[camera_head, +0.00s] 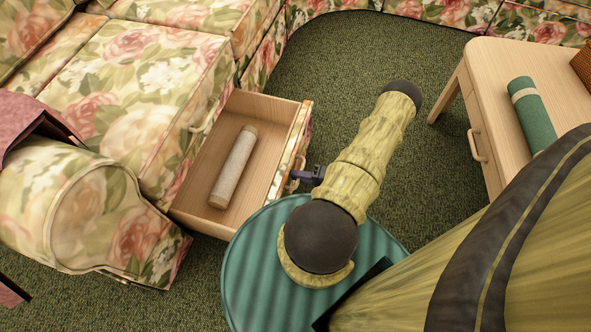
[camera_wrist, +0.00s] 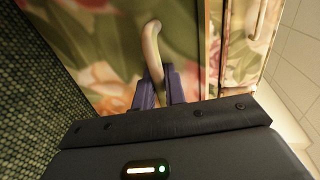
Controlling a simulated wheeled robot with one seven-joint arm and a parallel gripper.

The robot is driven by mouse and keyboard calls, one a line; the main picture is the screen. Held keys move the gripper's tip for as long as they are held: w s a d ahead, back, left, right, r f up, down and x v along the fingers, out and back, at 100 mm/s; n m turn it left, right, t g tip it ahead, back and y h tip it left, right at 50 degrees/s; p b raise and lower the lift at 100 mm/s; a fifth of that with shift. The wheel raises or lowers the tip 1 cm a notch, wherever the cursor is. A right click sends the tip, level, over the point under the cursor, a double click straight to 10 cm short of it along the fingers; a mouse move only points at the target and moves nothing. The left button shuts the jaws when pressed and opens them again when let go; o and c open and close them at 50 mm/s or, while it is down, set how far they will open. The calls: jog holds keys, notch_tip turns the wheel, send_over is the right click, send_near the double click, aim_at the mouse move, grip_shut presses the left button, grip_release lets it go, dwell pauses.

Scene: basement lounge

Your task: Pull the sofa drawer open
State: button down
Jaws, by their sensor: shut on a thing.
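The sofa drawer (camera_head: 182,189) is pulled out from the base of the floral sofa (camera_head: 130,95) in the head view. Its wooden inside is exposed, and a pale rolled cylinder (camera_head: 234,167) lies in it. The drawer's floral front (camera_wrist: 95,45) faces my gripper in the wrist view. My gripper (camera_wrist: 158,88) is shut on the drawer's curved, pale handle (camera_wrist: 152,42), with a purple finger on each side of it. In the head view my gripper (camera_head: 300,176) is at the drawer front, and my arm partly hides it.
A wooden table (camera_head: 489,73) with a drawer handle stands at the right, carrying a green roll (camera_head: 532,115) and part of a brown woven item. Green carpet (camera_head: 335,75) is clear between sofa and table. A pink cloth (camera_head: 35,122) hangs over the sofa arm.

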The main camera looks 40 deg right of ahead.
jog(key=shift+s+d, duration=0.3)
jog(key=c, duration=1.6)
grip_release()
jog(key=shift+o, duration=0.2)
jog(key=shift+d, duration=0.1)
